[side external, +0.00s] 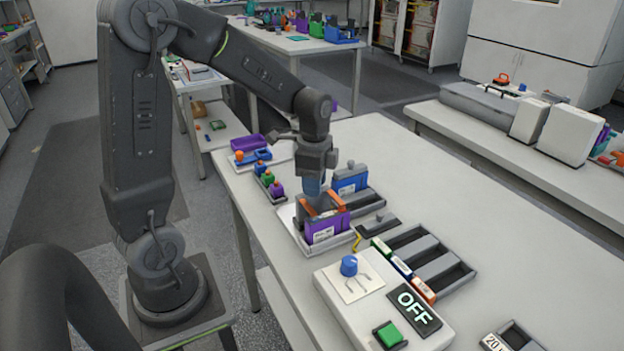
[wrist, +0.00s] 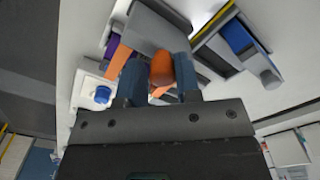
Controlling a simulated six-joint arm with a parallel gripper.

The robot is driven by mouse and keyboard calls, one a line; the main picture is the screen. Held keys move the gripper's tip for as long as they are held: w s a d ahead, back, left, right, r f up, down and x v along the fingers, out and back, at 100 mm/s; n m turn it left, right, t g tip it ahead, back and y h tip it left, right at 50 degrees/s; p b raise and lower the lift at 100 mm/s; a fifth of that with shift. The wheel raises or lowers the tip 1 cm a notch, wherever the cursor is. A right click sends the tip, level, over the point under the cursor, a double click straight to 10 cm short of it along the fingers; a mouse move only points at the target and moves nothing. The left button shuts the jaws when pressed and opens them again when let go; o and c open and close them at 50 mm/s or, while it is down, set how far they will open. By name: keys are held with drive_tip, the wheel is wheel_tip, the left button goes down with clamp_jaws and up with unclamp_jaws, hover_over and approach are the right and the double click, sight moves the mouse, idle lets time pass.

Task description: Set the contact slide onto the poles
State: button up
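My gripper (side external: 314,187) points down over the white tray at the table's near-left edge. In the wrist view its two blue-grey fingers (wrist: 160,82) stand close on both sides of a rounded orange handle (wrist: 161,68), which seems to be the contact slide's; any small gap is hard to see. Below the gripper, orange strips (side external: 336,201) lie by a purple upright cell (side external: 327,227) in the tray. An orange strip also shows in the wrist view (wrist: 119,60). The poles and the slide's underside are hidden by the gripper and the cell.
A blue cell (side external: 350,180) stands in a dark rack just behind. A dark strip with a small peg (side external: 379,224) and a grey slotted rack (side external: 428,257) lie to the right. The white control box (side external: 345,300) with blue knob shows "OFF".

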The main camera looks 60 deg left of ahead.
drive_tip(key=o, duration=0.4)
drive_tip(key=shift+r, duration=0.1)
wheel_tip(320, 180, up, 14)
drive_tip(key=shift+f, duration=0.2)
idle(0.4)
drive_tip(key=s+d+f+n+t, duration=0.2)
drive_tip(key=s+d+n+t, duration=0.3)
drive_tip(key=s+d+n, duration=0.4)
drive_tip(key=s+d, duration=0.3)
drive_tip(key=s, duration=0.1)
drive_tip(key=shift+f+t, duration=0.25)
drive_tip(key=shift+t, duration=0.05)
